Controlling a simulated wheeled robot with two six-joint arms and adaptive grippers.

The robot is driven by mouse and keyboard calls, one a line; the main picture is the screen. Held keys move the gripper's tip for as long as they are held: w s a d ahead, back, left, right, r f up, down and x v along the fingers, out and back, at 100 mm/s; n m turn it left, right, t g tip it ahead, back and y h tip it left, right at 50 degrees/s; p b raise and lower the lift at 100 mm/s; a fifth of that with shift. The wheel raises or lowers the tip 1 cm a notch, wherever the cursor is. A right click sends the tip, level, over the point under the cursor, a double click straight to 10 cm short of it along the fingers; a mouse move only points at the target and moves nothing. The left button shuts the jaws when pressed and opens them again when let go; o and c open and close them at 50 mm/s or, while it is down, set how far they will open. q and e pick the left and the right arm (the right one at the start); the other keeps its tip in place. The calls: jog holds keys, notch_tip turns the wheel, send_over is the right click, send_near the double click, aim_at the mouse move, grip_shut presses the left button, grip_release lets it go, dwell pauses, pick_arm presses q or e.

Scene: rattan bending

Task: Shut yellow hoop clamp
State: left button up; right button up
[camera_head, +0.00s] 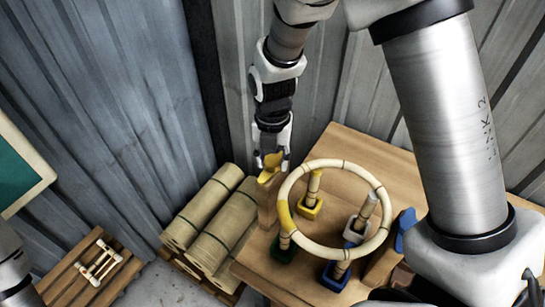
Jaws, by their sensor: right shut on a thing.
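The yellow hoop clamp (270,168) is a small yellow piece on top of a wooden block (267,208) at the table's left side. My right gripper (271,157) comes down from above and is shut on the yellow clamp; its fingertips partly hide it. A pale rattan hoop (337,163) with a yellow stretch on its left side (285,216) rests on several posts, just right of the clamp. I cannot tell whether the hoop touches the clamp. My left gripper is not in view.
The posts have yellow (309,208), white (354,232), blue (335,276) and green (283,248) bases. A blue clamp (403,226) stands right of the hoop. Rattan rolls (202,208) lie left of the table (385,158). A low wooden stand (70,285) is at lower left.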

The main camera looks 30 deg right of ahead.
jog(key=m+p, duration=0.1)
jog(key=m, duration=0.3)
jog(key=shift+w+m, duration=0.1)
jog(key=shift+m, duration=0.3)
jog(key=m+p, duration=0.1)
jog(key=m, duration=0.3)
jog(key=shift+w+a+m, duration=0.1)
jog(key=shift+m, duration=0.2)
jog(key=m, duration=0.3)
jog(key=shift+w+m, duration=0.1)
jog(key=shift+m, duration=0.2)
jog(key=m, duration=0.4)
jog(key=shift+w+m, duration=0.15)
jog(key=shift+m, duration=0.15)
jog(key=o, duration=1.1)
jog(key=shift+o, duration=0.2)
